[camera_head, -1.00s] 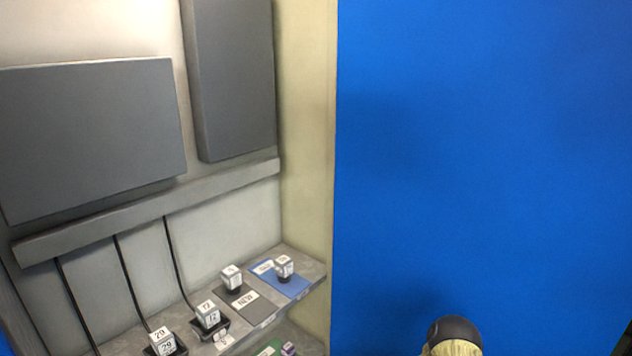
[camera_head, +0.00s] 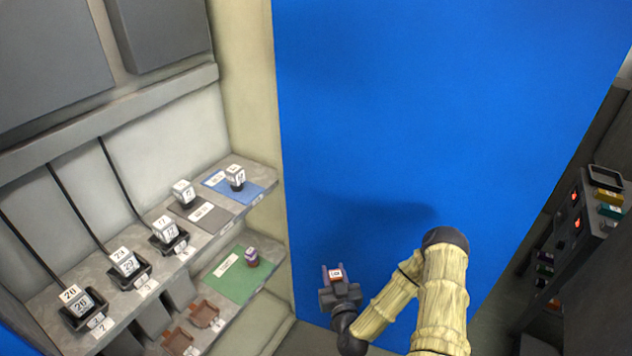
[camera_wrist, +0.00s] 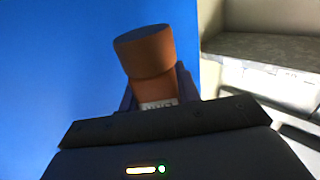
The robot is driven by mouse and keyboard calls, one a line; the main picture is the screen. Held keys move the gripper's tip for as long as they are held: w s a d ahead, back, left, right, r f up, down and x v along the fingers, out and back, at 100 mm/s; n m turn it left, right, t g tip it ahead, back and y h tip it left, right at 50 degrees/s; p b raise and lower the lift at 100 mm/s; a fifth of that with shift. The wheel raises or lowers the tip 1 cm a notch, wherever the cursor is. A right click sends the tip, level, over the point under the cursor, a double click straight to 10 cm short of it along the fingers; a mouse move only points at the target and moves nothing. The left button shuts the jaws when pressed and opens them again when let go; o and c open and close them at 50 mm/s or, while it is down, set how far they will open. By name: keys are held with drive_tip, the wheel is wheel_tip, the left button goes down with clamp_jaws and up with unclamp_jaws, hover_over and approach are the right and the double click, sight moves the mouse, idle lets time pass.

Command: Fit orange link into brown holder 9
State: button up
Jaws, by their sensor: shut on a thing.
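My gripper (camera_head: 336,276) is in front of the blue wall, shut on the orange link (camera_wrist: 147,55). In the wrist view the link is an orange-brown piece with a round top and a white printed label lower down, tilted slightly. In the head view only a small red-orange label end of the link (camera_head: 336,273) shows between the jaws. Two brown holders sit on the lower shelf: one brown holder (camera_head: 204,313) and another brown holder (camera_head: 177,340) nearer the bottom edge. Both look empty. Their numbers are too small to read. My gripper is to the right of them, apart from the shelf.
The upper shelf (camera_head: 110,262) carries several black holders with white numbered cubes, a grey mat (camera_head: 212,217) and a blue mat (camera_head: 250,194). A green mat (camera_head: 228,284) with a purple piece (camera_head: 252,257) lies on the lower shelf. A dark rack (camera_head: 560,240) stands at right.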

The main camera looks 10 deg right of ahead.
drive_tip(key=s+f, duration=0.2)
drive_tip(key=f, duration=0.1)
drive_tip(key=shift+s+d+f, duration=0.1)
drive_tip(key=shift+s+f, duration=0.2)
drive_tip(key=shift+s, duration=0.1)
drive_tip(key=shift+s+f, duration=0.3)
drive_tip(key=shift+s, duration=0.1)
drive_tip(key=shift+a, duration=0.2)
